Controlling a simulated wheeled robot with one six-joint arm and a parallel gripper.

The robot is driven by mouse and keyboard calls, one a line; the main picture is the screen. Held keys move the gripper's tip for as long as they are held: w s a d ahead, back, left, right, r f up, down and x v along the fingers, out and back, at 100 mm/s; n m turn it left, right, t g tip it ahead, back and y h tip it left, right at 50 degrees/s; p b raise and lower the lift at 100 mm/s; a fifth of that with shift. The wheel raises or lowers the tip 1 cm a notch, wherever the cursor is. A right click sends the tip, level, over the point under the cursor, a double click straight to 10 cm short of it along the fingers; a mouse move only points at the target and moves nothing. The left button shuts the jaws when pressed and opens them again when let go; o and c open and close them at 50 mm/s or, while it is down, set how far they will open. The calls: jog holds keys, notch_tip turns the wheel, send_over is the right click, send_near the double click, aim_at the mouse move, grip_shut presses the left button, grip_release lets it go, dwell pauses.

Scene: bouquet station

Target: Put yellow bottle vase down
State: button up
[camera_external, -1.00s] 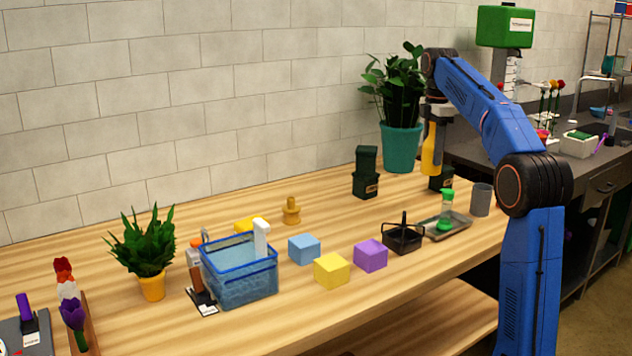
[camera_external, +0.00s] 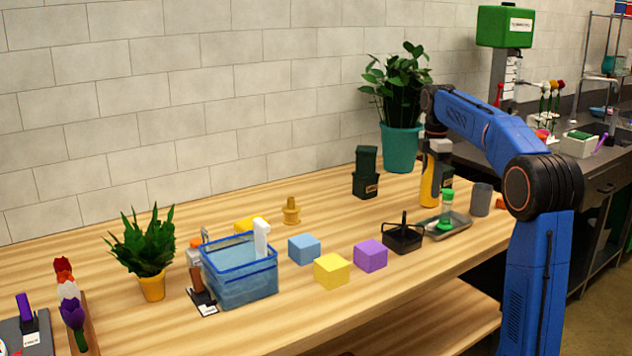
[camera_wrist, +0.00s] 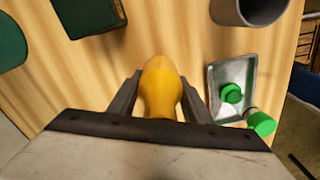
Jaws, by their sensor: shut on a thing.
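The yellow bottle vase (camera_external: 429,183) is upright at the right part of the wooden table, between the dark green containers and the metal tray. My gripper (camera_external: 435,150) is above it and shut on it, pointing down. In the wrist view, the yellow bottle vase (camera_wrist: 160,88) sits between the two fingers of my gripper (camera_wrist: 158,98). Its base is at or very near the table top; I cannot tell whether it touches.
A metal tray (camera_external: 459,228) with a green-capped bottle (camera_external: 447,200) and a grey cup (camera_external: 481,199) stand close to the right. A dark green container (camera_external: 365,172) and a potted plant (camera_external: 401,147) stand behind. A black caddy (camera_external: 403,238) is in front.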

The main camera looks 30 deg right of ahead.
jog(key=o, duration=1.3)
jog(key=shift+f, duration=0.1)
jog(key=shift+o, duration=0.2)
notch_tip(320, 180, up, 12)
jog(key=shift+r, duration=0.2)
